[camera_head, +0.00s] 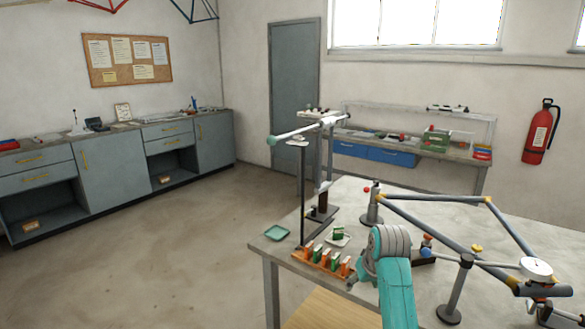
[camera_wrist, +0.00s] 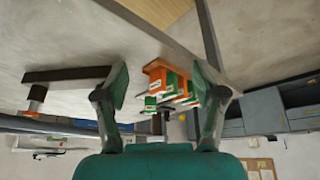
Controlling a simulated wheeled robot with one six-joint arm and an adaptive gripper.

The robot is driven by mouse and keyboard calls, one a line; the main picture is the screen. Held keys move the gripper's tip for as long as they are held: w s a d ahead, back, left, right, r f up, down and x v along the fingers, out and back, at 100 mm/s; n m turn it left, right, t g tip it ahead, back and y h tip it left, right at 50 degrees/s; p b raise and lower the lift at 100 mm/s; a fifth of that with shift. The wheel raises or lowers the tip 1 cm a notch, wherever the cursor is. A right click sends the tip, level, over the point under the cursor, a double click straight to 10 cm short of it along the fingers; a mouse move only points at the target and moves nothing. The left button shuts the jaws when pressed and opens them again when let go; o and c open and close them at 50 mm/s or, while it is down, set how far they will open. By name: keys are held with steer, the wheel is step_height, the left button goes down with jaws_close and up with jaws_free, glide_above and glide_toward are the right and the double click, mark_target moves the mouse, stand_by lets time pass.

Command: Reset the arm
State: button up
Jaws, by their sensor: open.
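My gripper (camera_wrist: 163,80) shows in the wrist view with its two fingers spread apart and nothing held between them. An orange rack (camera_wrist: 157,69) with several green, white and orange pieces shows beyond and between the fingers, not touched as far as I can see. In the head view my teal arm rises from the bottom edge over the table, and its end hides part of the table; the fingers cannot be made out clearly there. The same rack (camera_head: 318,265) stands along the table's near left edge, just left of my arm.
Open floor lies left of the table.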

steer(key=s+f+t, duration=0.2)
steer(key=s+f, duration=0.6)
steer(key=f, duration=0.4)
steer(key=s+f+t, duration=0.1)
steer(key=s+f, duration=0.8)
steer(key=f, duration=0.2)
steer(key=s+f+m+t, duration=0.1)
steer(key=s+f+t, duration=0.15)
steer(key=s, duration=0.75)
steer(key=s+r+t, duration=0.1)
steer(key=s+r, duration=0.1)
steer(key=s, duration=0.8)
steer(key=s+r+t, duration=0.1)
steer(key=s+r, duration=0.1)
steer(key=s, duration=0.9)
steer(key=s+r+t, duration=0.2)
steer(key=s+r, duration=1.1)
steer(key=r, duration=0.1)
steer(key=shift+s+a+r+m+h, duration=0.15)
steer(key=shift+a+r+m+h, duration=0.05)
steer(key=shift+a+m+h, duration=0.1)
